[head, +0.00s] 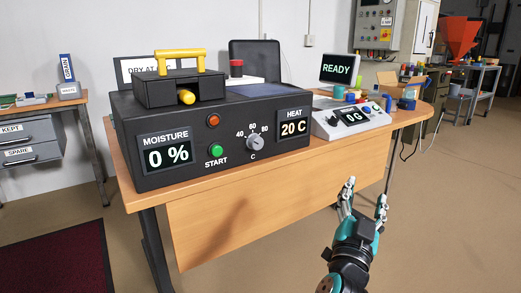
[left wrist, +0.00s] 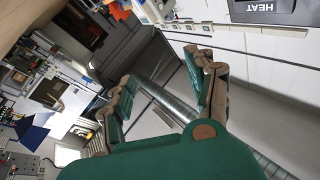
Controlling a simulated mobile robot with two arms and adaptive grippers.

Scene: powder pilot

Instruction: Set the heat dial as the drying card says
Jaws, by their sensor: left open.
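The heat dial (head: 255,143) is a grey knob on the front of a black dryer unit (head: 180,125), with 40, 60 and 80 marked around it. Its pointer is too small to read surely. The heat display (head: 294,128) shows 20 C. The drying card (head: 133,68) is white and reads "DRY AT"; the rest is hidden behind the drawer with the yellow handle. My left gripper (head: 365,190) is open and empty, in front of the table and below right of the dial. My right gripper is not in view.
The dryer has a green START button (head: 216,151), a red button (head: 213,120) and a moisture display (head: 167,157) reading 0 %. A scale (head: 350,118) stands right of it on the wooden table (head: 290,170). The floor around my gripper is clear.

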